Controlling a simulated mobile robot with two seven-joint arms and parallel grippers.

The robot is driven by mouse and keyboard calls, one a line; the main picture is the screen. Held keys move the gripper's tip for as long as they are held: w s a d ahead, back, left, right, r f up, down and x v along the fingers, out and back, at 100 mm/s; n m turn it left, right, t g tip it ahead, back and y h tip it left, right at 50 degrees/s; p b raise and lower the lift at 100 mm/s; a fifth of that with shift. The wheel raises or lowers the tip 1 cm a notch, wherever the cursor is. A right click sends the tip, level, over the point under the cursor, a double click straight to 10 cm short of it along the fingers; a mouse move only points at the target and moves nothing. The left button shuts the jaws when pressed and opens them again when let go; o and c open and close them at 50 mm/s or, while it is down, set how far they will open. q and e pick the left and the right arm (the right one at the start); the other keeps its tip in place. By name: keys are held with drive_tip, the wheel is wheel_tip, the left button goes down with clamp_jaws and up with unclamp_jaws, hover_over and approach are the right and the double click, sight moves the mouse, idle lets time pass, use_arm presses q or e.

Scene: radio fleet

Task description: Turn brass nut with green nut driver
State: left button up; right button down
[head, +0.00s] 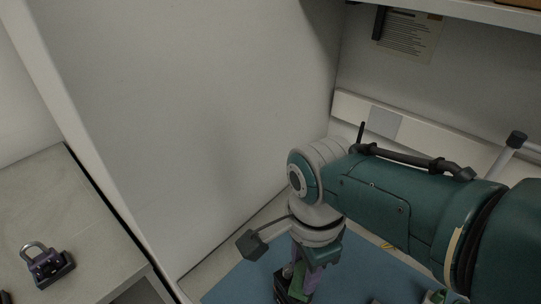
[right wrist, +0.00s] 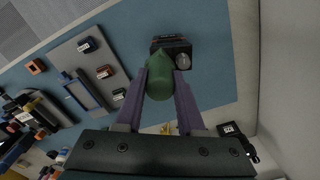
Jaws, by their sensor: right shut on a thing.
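My right gripper (right wrist: 160,82) has two purple fingers shut on the green nut driver (right wrist: 158,72), seen nearly end-on by its handle in the right wrist view. Just beyond the handle is a dark block (right wrist: 168,45) with a silver round part on it, standing on the blue mat; I cannot tell whether the driver touches it. No brass nut can be made out; the driver's far end is hidden. In the head view my right gripper (head: 296,280) points down at the bottom edge, over a dark object. My left gripper is not in view.
The blue mat (head: 235,283) lies beside a tall pale panel (head: 190,110). In the right wrist view a grey tray (right wrist: 66,59) holds small labelled blocks, with dark tools to its left. A small yellow piece (right wrist: 167,129) lies near the gripper. A padlock-like object (head: 45,265) stands at far left.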

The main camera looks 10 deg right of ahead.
drive_tip(key=shift+r+p, duration=2)
drive_tip(key=shift+r, duration=0.1)
